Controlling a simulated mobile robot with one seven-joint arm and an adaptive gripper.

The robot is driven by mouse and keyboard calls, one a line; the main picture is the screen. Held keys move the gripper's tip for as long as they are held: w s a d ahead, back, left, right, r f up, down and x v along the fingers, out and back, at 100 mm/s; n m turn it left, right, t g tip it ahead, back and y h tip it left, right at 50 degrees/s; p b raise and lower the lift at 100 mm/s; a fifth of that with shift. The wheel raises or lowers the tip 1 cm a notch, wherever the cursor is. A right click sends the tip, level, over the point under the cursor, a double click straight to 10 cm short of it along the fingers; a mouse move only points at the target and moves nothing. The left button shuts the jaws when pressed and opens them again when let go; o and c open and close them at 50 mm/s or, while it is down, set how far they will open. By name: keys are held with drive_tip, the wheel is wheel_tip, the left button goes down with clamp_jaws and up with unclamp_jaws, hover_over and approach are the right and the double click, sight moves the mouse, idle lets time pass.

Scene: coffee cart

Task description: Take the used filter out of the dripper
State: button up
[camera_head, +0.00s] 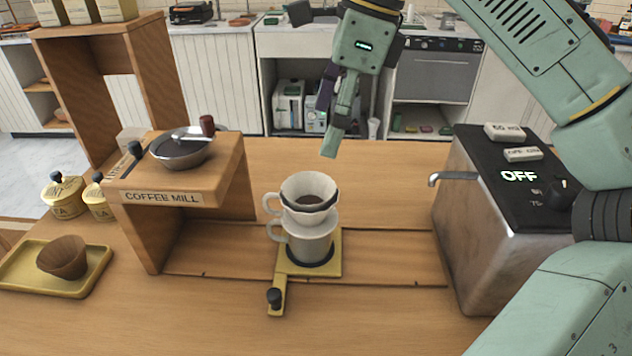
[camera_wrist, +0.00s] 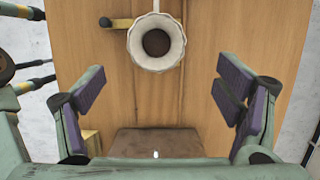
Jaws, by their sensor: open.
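The white dripper (camera_head: 322,217) sits on a white mug (camera_head: 309,245) on a yellow stand (camera_head: 329,262). The used filter (camera_head: 312,183) sits inside the dripper with its pale rim showing and dark grounds at its bottom. In the wrist view the filter (camera_wrist: 157,63) is a pale ring around dark grounds near the top edge. My gripper (camera_head: 335,122) is open and empty, above and apart from the dripper, a little right of and behind it in the head view. In the wrist view its fingers (camera_wrist: 162,95) are wide apart, with the filter beyond them.
A wooden coffee mill (camera_head: 160,198) stands left and a metal machine (camera_head: 468,225) with a spout stands right. A yellow tray (camera_head: 20,270) at far left holds a brown cup-shaped thing (camera_head: 62,256). The tabletop in front of the stand is mostly clear.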

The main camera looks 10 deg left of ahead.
sight(311, 181)
drive_tip(key=shift+s+p+x, duration=0.15)
drive_tip(key=shift+p+x, duration=0.4)
drive_tip(key=shift+x, duration=1.95)
drive_tip(key=shift+s+p+x, duration=0.15)
drive_tip(key=shift+p+x, duration=0.35)
drive_tip(key=shift+x, duration=2)
drive_tip(key=shift+d, duration=0.15)
drive_tip(key=shift+c, duration=0.4)
drive_tip(key=c, duration=0.7)
